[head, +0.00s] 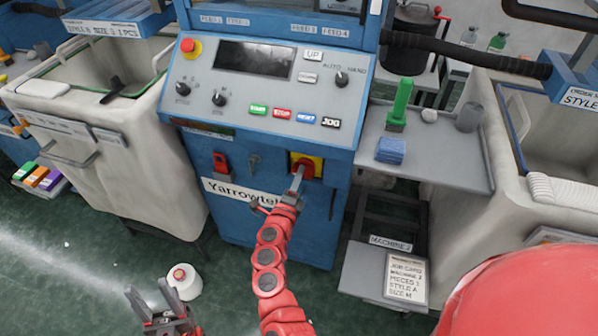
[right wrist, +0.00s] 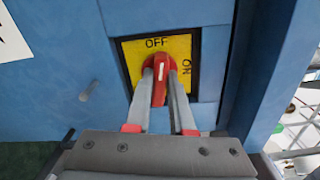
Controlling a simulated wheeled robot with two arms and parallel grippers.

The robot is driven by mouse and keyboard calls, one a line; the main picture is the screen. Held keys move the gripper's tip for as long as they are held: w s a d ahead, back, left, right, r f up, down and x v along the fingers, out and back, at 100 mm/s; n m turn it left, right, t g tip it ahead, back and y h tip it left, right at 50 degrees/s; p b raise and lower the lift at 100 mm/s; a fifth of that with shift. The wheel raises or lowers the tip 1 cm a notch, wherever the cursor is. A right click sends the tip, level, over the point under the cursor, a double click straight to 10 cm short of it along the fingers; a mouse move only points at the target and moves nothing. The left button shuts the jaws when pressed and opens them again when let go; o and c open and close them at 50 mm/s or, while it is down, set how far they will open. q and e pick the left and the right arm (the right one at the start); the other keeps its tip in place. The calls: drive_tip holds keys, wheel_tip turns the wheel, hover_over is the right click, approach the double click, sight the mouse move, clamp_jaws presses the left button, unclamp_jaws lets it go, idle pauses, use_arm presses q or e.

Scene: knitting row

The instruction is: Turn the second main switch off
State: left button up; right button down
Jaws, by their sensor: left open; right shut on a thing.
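The main switch (head: 306,166) is a red rotary handle on a yellow plate, low on the blue front panel of the middle machine. In the right wrist view its red handle (right wrist: 160,72) stands nearly upright. Its white mark points up towards OFF; ON is printed at the plate's right. My right gripper (head: 298,182) has its fingers on both sides of the handle and is shut on it; it also shows in the right wrist view (right wrist: 162,88). My left gripper (head: 152,302) is open and empty, low over the floor.
A white cone (head: 184,281) stands on the floor near my left gripper.

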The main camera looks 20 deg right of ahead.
drive_tip(key=shift+n+p, duration=0.7)
drive_tip(key=shift+n, duration=0.4)
drive_tip(key=shift+f, duration=0.1)
drive_tip(key=c, duration=0.8)
unclamp_jaws()
drive_tip(key=b+v, duration=0.1)
drive_tip(key=v, duration=1.6)
drive_tip(key=shift+s+a, duration=0.15)
drive_tip(key=shift+a, duration=0.05)
drive_tip(key=shift+d, duration=0.1)
